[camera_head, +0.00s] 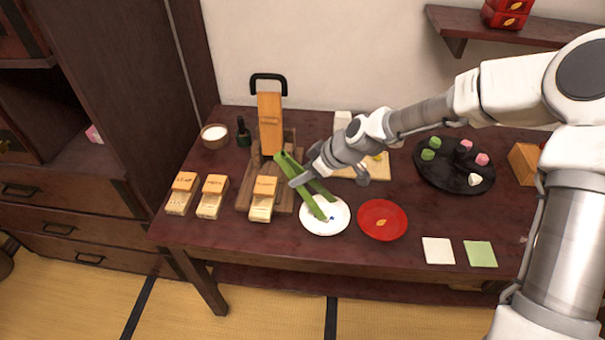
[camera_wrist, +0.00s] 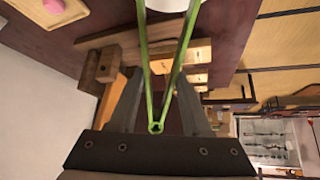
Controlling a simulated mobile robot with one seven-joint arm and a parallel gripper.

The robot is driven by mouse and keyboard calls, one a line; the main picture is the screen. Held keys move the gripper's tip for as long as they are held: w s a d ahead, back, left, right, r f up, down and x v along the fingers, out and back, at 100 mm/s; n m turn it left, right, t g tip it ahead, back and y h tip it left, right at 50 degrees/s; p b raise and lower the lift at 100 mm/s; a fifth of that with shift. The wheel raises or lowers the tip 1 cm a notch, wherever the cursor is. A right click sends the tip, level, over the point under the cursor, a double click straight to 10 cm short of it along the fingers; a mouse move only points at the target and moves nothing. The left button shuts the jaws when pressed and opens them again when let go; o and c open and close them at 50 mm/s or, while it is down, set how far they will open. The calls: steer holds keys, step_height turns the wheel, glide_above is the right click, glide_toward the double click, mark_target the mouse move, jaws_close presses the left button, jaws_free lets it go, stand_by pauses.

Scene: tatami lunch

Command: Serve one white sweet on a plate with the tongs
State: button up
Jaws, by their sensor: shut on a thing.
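My gripper (camera_head: 303,177) is shut on the green tongs (camera_head: 316,190), which slant down to the right over the white plate (camera_head: 312,228). In the wrist view the tongs (camera_wrist: 146,62) run up between my gripper's fingers (camera_wrist: 157,85), their two arms spread from the joint. Their tips are near or on the plate in the head view; touching cannot be told. A white sweet (camera_head: 474,180) sits on the round black tray (camera_head: 436,181), with green and pink sweets (camera_head: 482,159).
A red plate (camera_head: 383,220) lies right of the white plate. A wooden stand (camera_head: 284,198) and labelled boxes (camera_head: 213,196) are to the left. White and green squares (camera_head: 438,251) lie at the front right. A wooden board (camera_head: 372,165) is behind my gripper.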

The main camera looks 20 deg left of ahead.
step_height(320, 180, up, 10)
steer(key=p, duration=0.5)
steer(key=shift+f+p, duration=0.15)
steer(key=shift+p, duration=0.25)
